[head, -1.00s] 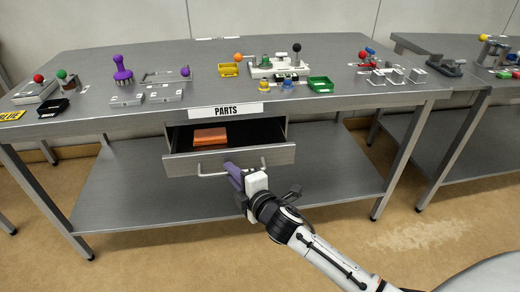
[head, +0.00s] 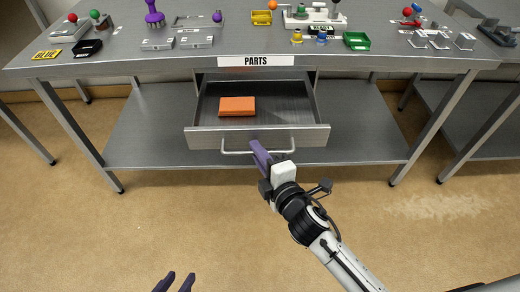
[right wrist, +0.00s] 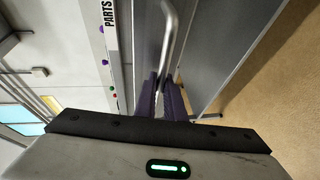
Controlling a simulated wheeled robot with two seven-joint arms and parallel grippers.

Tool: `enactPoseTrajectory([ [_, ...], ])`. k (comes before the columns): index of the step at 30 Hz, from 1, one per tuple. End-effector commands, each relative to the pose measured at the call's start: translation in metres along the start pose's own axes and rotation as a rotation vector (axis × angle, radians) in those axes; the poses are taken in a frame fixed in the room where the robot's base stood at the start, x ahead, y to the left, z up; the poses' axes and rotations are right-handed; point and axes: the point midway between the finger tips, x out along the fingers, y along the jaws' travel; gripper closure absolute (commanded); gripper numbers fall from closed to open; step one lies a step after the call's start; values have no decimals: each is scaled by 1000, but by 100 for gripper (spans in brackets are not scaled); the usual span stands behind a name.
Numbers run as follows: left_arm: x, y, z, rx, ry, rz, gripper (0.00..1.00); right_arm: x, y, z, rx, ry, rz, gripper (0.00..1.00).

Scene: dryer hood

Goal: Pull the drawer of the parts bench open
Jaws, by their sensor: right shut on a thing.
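The drawer (head: 310,137) under the parts bench (head: 130,68) stands well out, its inside showing. Its bar handle (head: 236,153) runs across the drawer front, and the handle also shows in the right wrist view (right wrist: 171,40). My right gripper (head: 259,151) is shut on the handle near its middle, and its purple fingers (right wrist: 162,95) hide part of the bar. My left gripper (head: 176,282) shows only its two purple fingertips at the bottom edge. They are apart with nothing between them, away from the drawer.
An orange block (head: 237,106) lies inside the drawer. A PARTS label (head: 256,62) is on the bench edge above. Several knobbed devices and small bins, such as a green bin (head: 357,41), stand on the bench top. A lower shelf (head: 150,130) runs beneath. The floor in front is clear.

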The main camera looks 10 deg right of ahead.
Motion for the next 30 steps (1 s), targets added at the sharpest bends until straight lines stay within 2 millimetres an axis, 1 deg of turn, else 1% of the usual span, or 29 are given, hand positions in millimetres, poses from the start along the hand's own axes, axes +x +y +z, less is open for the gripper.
enactPoseTrajectory([
  [2, 0, 0, 0, -1, -1, 0, 69, 0, 0, 0, -1, 0, 0, 100],
  [3, 0, 0, 0, -1, -1, 0, 69, 0, 0, 0, 0, 0, 0, 84],
  [5, 0, 0, 1, -1, -2, 0, 69, 0, 0, 0, 0, 0, 0, 74],
  [6, 0, 0, 1, -1, -2, 1, 69, 0, 0, 0, 0, 0, 0, 72],
  [14, 0, 1, 1, -2, -3, 1, 69, -1, 0, 0, 0, 0, 0, 72],
  [17, -1, 1, 0, -2, -3, 1, 69, -7, -1, 0, 1, 0, -2, 72],
  [20, -2, 1, -2, -1, -3, 1, 69, -21, -1, 0, 1, 0, -3, 72],
  [27, -5, 1, -4, -1, -2, 0, 69, -70, -1, 0, 1, 0, -3, 72],
  [30, -5, 1, -4, -1, -2, -1, 69, -85, -1, 1, 1, -1, -3, 72],
])
